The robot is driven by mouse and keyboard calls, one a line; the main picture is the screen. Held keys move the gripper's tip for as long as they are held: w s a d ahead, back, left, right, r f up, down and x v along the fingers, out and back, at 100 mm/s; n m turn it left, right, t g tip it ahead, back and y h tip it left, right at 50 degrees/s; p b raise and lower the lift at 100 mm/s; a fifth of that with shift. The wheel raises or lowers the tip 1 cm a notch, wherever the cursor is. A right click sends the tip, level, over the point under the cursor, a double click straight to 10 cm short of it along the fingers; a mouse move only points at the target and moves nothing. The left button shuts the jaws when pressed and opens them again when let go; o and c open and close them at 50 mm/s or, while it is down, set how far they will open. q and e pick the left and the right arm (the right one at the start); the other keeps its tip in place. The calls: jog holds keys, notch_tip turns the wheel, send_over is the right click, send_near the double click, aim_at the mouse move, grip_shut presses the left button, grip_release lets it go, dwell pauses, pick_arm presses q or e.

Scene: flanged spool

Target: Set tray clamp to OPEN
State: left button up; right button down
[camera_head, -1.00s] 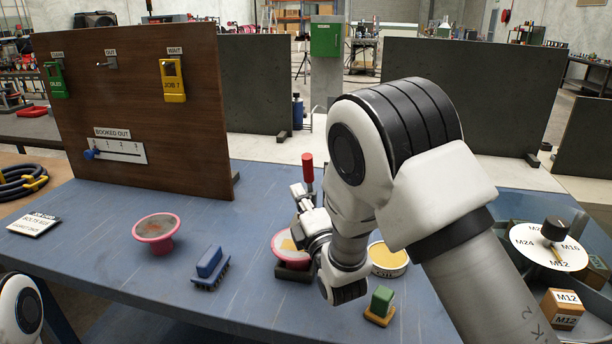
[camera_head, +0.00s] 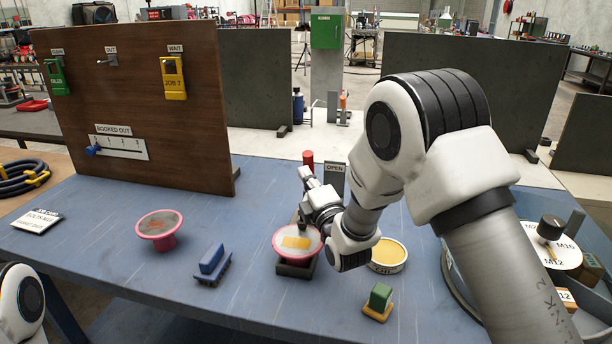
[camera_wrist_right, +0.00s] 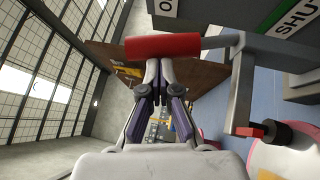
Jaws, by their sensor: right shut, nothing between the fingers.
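The tray clamp has a red handle (camera_head: 308,158), standing behind my right gripper in the head view. In the right wrist view the red handle (camera_wrist_right: 163,47) lies across the picture just beyond the fingertips, on a grey lever (camera_wrist_right: 243,90). An OPEN sign (camera_head: 334,168) stands beside it. A pink-flanged spool (camera_head: 283,252) with a yellow patch sits in a dark holder (camera_head: 296,271) in front of the clamp. My right gripper (camera_head: 302,178) is shut and empty, close to the handle; contact is unclear. The right wrist view also shows its fingers (camera_wrist_right: 158,72). My left gripper is out of view.
A SHUT sign (camera_wrist_right: 295,18) shows in the right wrist view. Another pink spool (camera_head: 158,226), a blue brush-like block (camera_head: 211,264), a round yellow-topped tin (camera_head: 388,255) and a green block (camera_head: 381,297) stand on the blue table. A wooden board (camera_head: 130,110) rises at the back left.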

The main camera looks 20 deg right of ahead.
aim_at(311, 158)
jog(key=w+d+r+m+g+p, duration=0.1)
jog(key=p, duration=0.2)
jog(key=w+d+r+m+g+p, duration=0.1)
jog(key=w+g+p, duration=0.1)
jog(key=p, duration=0.1)
jog(key=shift+r+m+g, duration=0.3)
jog(key=shift+w+d+g+p, duration=0.15)
jog(key=shift+w+g+p, duration=0.15)
jog(key=shift+p, duration=0.25)
jog(key=shift+w+d+f+m+g+p, duration=0.15)
jog(key=shift+w+d+m+g+p, duration=0.15)
jog(key=shift+w+m+g, duration=0.2)
jog(key=shift+w+d+f, duration=0.2)
jog(key=shift+w+d, duration=0.15)
jog(key=shift+w, duration=0.1)
jog(key=shift+a+r, duration=0.1)
